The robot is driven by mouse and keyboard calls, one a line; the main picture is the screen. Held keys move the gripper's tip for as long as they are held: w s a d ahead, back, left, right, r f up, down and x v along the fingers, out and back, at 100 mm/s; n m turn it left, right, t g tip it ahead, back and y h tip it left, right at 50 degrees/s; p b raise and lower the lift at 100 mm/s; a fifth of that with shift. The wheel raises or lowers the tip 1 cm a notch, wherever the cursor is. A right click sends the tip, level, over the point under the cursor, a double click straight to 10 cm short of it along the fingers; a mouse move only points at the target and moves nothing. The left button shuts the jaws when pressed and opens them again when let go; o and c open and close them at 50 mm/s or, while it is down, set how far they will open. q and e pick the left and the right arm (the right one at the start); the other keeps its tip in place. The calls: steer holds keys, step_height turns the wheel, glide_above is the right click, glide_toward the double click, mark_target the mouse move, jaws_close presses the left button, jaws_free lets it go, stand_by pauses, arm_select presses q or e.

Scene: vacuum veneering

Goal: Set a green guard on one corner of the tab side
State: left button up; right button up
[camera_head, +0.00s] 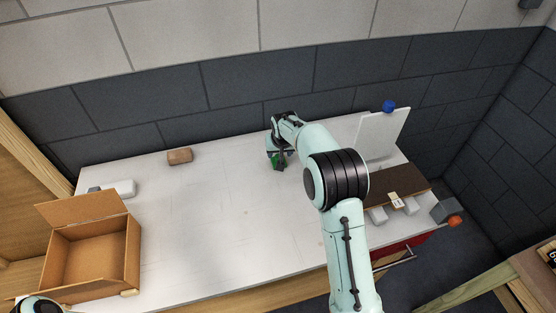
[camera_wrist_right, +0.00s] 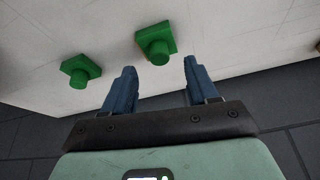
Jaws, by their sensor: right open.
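Two green guards stand on the white table in the right wrist view, one (camera_wrist_right: 156,43) just ahead of the fingertips and one (camera_wrist_right: 80,70) to the left; each has a square base with a round knob. My right gripper (camera_wrist_right: 160,66) is open, its blue fingers apart with nothing between them. In the head view a bit of green guard (camera_head: 279,159) shows beneath the right gripper, which partly hides it. A dark brown board (camera_head: 392,182) lies at the table's right end, a pale tab (camera_head: 397,201) on its near edge. My left gripper is out of view.
An open cardboard box (camera_head: 60,255) stands at the left. A brown block (camera_head: 180,156) and a white object (camera_head: 120,188) lie toward the back. A white panel (camera_head: 378,138) with a blue knob (camera_head: 389,106) stands behind the board. The middle-left of the table (camera_head: 210,220) is clear.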

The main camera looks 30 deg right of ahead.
steer(key=shift+w+d+f, duration=0.1)
steer(key=shift+w+f, duration=0.05)
steer(key=shift+f, duration=0.25)
steer(key=p+x, duration=0.1)
steer(key=x, duration=0.3)
steer(key=shift+w+d, duration=0.1)
steer(key=shift+w, duration=0.15)
steer(key=shift+s, duration=0.25)
steer(key=shift+c, duration=0.9)
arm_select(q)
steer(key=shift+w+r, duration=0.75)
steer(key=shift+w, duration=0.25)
arm_select(e)
jaws_close()
steer(key=shift+r, duration=0.15)
